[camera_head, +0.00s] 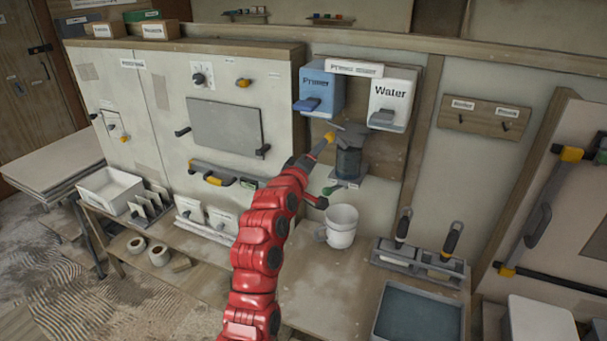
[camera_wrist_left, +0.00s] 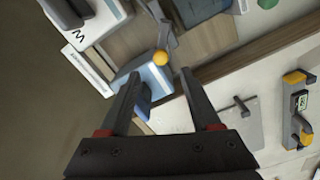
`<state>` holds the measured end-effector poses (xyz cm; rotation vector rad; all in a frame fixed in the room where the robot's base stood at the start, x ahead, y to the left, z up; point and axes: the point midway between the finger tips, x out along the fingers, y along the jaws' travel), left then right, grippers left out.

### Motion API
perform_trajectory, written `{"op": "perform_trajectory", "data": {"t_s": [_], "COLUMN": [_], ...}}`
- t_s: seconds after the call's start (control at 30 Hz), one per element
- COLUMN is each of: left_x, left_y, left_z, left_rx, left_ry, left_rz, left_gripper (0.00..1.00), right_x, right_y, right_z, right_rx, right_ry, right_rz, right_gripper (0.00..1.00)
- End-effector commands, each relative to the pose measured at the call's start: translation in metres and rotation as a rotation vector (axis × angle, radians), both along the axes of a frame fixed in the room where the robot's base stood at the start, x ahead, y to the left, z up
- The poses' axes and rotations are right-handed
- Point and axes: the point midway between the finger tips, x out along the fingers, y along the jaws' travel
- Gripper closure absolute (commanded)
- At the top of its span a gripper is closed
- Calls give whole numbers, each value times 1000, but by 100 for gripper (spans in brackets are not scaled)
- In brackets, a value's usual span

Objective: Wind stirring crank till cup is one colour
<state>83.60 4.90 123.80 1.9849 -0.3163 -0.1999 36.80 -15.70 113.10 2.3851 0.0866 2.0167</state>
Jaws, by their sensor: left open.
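The stirring crank has a yellow knob (camera_head: 329,136) on a grey arm, above a dark cup (camera_head: 348,163) on the wall panel. The cup's contents and colour cannot be made out. My left gripper (camera_head: 320,148) reaches up to the knob from the lower left. In the left wrist view, the gripper (camera_wrist_left: 161,76) is open, and the yellow knob (camera_wrist_left: 161,58) shows in line with the gap, just beyond the fingertips. Contact cannot be seen. My right gripper is not in view.
A blue Primer dispenser (camera_head: 318,90) and a white Water dispenser (camera_head: 392,98) hang close above the cup. A white bucket (camera_head: 341,226) stands on the bench below. A tool rack (camera_head: 420,262) and blue-grey tray (camera_head: 420,312) are to the right.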

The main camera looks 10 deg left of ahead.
Motion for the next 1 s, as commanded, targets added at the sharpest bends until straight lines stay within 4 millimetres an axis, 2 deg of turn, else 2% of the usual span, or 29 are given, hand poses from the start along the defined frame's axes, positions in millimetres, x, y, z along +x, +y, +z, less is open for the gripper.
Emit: {"op": "perform_trajectory", "data": {"t_s": [0.03, 0.3, 0.5, 0.7, 1.0], "left_x": [-8, -48, -69, -76, -76], "left_y": [2, 17, 23, 25, 27], "left_z": [-5, -5, -2, -1, -1], "left_rx": [-1, 0, -1, 0, 12], "left_ry": [2, 2, 0, 2, -1], "left_rz": [0, 1, 0, 1, 6], "left_gripper": [36, 36, 36, 36, 36], "right_x": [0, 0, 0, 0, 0], "right_y": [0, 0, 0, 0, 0], "right_z": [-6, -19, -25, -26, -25], "right_rx": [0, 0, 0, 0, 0], "right_ry": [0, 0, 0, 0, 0], "right_rz": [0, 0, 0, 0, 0], "right_gripper": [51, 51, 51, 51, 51]}}
